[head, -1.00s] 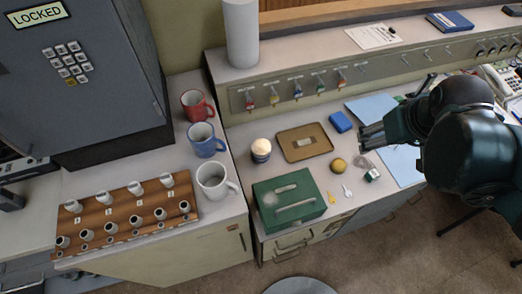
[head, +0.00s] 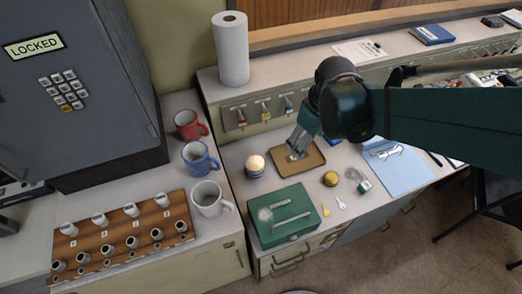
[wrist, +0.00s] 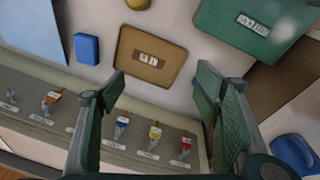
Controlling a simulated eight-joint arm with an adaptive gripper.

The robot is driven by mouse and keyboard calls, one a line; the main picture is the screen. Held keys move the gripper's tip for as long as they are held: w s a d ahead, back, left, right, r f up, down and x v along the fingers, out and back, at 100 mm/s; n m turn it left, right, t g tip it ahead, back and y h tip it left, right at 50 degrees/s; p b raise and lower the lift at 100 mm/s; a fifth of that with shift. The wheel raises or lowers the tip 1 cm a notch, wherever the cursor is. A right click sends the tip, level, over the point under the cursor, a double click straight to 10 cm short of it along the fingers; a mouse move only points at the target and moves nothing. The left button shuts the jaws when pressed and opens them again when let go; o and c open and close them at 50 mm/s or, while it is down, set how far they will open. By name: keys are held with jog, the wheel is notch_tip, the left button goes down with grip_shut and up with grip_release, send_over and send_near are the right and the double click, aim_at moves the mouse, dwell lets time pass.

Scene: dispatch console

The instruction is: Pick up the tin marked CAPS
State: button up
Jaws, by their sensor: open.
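I cannot read the word CAPS anywhere, so I cannot tell which thing is the tin so marked. A shallow brown tray-like piece (head: 312,163) with a small pale label lies on the counter; it also shows in the wrist view (wrist: 172,72). A green lidded box (head: 284,198) with a handle and a label stands in front of it and shows at the upper right of the wrist view (wrist: 225,18). My gripper (head: 296,152) is open and empty, fingers pointing down over the brown piece. Its spread fingers (wrist: 161,80) show in the wrist view.
A striped cup with a cream ball (head: 255,166) stands left of the brown piece, and a yellow round thing (head: 331,179) right. Keys hang on the panel behind. Mugs (head: 208,198) and a wooden rack (head: 120,232) are left. A blue folder (head: 396,165) lies right.

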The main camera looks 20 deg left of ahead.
aim_at(254, 162)
jog(key=s+a+f+n, duration=0.1)
jog(key=a+f+n, duration=0.1)
jog(key=a, duration=0.3)
jog(key=s+a+f+n+g+p, duration=0.1)
jog(key=s+a+f+n, duration=0.1)
jog(key=a+f, duration=0.3)
jog(key=s+a+f+n+h, duration=0.1)
jog(key=s+a+f+n, duration=0.1)
jog(key=a, duration=0.3)
jog(key=shift+a+f+g, duration=0.4)
jog(key=shift+f, duration=0.35)
jog(key=shift+s+a+f, duration=0.15)
jog(key=shift+a+f, duration=0.1)
jog(key=shift+f, duration=0.05)
jog(key=shift+f, duration=1.25)
jog(key=shift+f, duration=0.15)
jog(key=shift+a+f+b, duration=0.1)
jog(key=shift+f+b, duration=0.7)
jog(key=shift+f, duration=1.7)
